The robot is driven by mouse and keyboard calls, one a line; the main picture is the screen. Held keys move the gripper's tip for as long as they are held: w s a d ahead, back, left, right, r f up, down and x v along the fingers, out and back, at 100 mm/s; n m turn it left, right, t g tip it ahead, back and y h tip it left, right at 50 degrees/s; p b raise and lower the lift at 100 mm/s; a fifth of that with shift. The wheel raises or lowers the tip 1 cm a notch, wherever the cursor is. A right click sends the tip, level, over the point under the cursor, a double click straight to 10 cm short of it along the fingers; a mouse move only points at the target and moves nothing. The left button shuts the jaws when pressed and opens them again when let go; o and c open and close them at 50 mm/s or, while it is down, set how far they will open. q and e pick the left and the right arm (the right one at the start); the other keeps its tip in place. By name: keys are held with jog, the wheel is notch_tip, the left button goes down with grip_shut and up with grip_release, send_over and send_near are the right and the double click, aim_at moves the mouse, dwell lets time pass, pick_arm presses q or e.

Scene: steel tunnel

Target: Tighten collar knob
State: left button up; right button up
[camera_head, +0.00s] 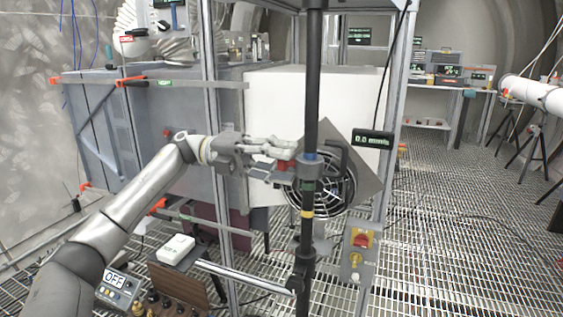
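A black upright pole (313,80) stands in front of me. A collar (311,172) with a blue band sits around it at mid height. A small red knob (287,166) shows at the left side of the collar. My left gripper (284,160) comes in from the left at the knob's height. One finger lies above the knob and one below and left of it. I cannot tell whether the fingers touch the knob or stand just apart from it. My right gripper is not in view.
A round fan grille (330,195) and a tilted grey plate (362,175) are behind the pole. A lower clamp (308,250) holds a horizontal rod (243,277). A control box (358,255) with a red switch is at the right. The grated floor farther right is mostly clear.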

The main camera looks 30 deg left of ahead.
pick_arm(q)
jog(key=shift+o, duration=1.2)
jog(key=v, duration=1.2)
